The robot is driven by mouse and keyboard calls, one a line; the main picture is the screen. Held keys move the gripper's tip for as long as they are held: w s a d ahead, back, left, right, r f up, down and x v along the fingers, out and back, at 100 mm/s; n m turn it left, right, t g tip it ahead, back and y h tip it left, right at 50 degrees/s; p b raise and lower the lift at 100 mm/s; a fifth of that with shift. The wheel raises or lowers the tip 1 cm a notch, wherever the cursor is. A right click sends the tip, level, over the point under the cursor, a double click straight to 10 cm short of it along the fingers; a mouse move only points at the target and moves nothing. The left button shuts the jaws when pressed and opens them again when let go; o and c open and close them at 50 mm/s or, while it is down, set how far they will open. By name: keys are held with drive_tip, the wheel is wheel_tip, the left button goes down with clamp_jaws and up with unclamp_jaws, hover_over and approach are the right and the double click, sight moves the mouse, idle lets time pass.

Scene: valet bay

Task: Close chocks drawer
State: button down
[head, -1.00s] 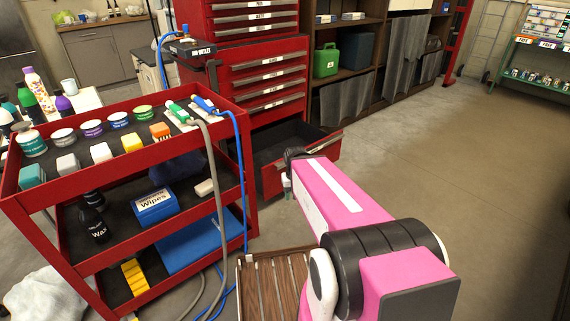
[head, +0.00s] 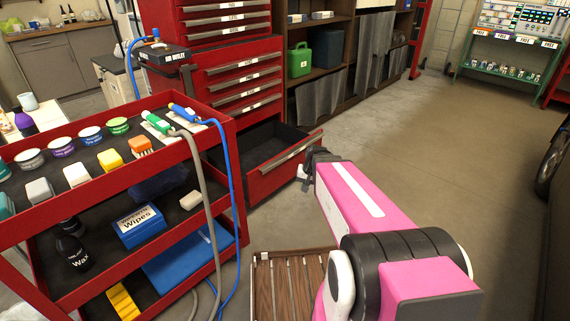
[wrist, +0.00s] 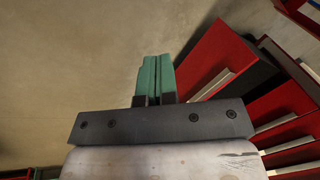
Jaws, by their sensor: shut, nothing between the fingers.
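The open bottom drawer (head: 272,160) of the red tool chest (head: 240,75) sticks out well past the drawers above it. It has a dark interior and a long pale handle along its front; no label on it is readable. In the wrist view the drawer (wrist: 222,62) is to the right of the fingers, with its handle facing them. My gripper (wrist: 157,76) shows two green fingertips pressed together, with nothing between them. In the head view my gripper (head: 306,180) is small and partly hidden by my pink arm, close in front of the drawer's right front corner. Contact cannot be told.
A red cart (head: 222,130) with bottles, tubs and hoses stands to the left, close to the drawer. A slatted wooden piece (head: 290,285) lies on the floor in front. Shelves (head: 330,75) stand behind. Open floor (head: 440,150) lies to the right.

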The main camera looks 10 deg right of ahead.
drive_tip(key=w+f+m+t+y, duration=0.2)
drive_tip(key=w+f+m, duration=0.15)
drive_tip(key=w, duration=0.95)
drive_tip(key=m+t+y, duration=0.2)
drive_tip(key=m+t, duration=0.2)
approach(278, 164)
drive_tip(key=shift+x, duration=3.3)
drive_tip(key=shift+w+d+r, duration=0.1)
drive_tip(key=shift+w, duration=0.05)
drive_tip(key=w+a, duration=2.6)
drive_tip(key=w, duration=0.3)
drive_tip(key=shift+w+a, duration=0.2)
drive_tip(key=shift+w, duration=0.15)
drive_tip(key=shift+w, duration=0.1)
